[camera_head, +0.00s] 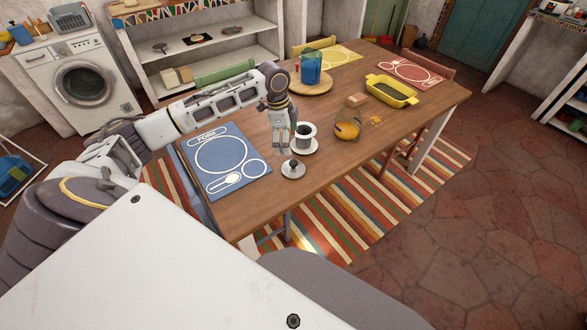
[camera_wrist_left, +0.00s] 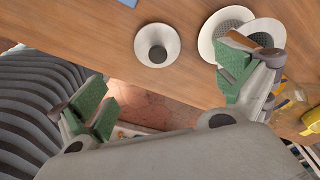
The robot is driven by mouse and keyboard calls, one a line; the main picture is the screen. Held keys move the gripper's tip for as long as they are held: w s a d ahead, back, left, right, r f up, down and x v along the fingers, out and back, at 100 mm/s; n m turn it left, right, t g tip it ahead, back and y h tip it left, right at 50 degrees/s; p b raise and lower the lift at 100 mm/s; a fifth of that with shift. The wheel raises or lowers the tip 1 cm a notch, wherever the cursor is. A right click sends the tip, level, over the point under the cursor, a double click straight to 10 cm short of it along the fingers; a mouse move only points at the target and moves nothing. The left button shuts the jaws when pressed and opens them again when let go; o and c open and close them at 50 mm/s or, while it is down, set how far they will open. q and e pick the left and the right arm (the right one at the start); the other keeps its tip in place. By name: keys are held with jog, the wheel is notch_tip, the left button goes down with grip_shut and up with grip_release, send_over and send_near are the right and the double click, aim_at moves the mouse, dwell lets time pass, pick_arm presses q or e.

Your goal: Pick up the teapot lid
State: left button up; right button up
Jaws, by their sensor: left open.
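A small round grey lid with a dark knob (camera_head: 292,169) lies on the wooden table near its front edge. I take it for the teapot lid; the left wrist view shows it from above as a pale disc (camera_wrist_left: 158,45). My left gripper (camera_head: 281,148) is open and empty, hanging fingers down just behind the lid, beside the cup. In the left wrist view its green-padded fingers (camera_wrist_left: 168,88) are wide apart, and the lid is beyond the gap between them. The glass teapot with orange liquid (camera_head: 347,128) stands to the right. My right gripper is not in view.
A grey cup (camera_head: 306,132) on a white saucer (camera_head: 304,147) stands close to the gripper's right. A blue placemat (camera_head: 220,160) lies to the left. A yellow dish (camera_head: 391,91) and a blue container (camera_head: 311,67) stand farther back.

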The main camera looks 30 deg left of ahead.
aim_at(293, 162)
pick_arm(q)
jog(key=f, duration=0.5)
jog(key=shift+w+d+f, duration=0.15)
jog(key=shift+d+f, duration=0.15)
jog(key=shift+d, duration=0.1)
jog(key=shift+d+f, duration=0.1)
jog(key=shift+f, duration=0.35)
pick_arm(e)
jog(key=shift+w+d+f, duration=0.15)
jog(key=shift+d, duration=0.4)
pick_arm(q)
jog(key=shift+f, duration=0.15)
jog(key=shift+d+f, duration=0.3)
jog(key=shift+f, duration=0.65)
jog(key=shift+d+f, duration=0.3)
jog(key=shift+f, duration=0.6)
jog(key=shift+f+b, duration=0.3)
jog(key=shift+f, duration=0.3)
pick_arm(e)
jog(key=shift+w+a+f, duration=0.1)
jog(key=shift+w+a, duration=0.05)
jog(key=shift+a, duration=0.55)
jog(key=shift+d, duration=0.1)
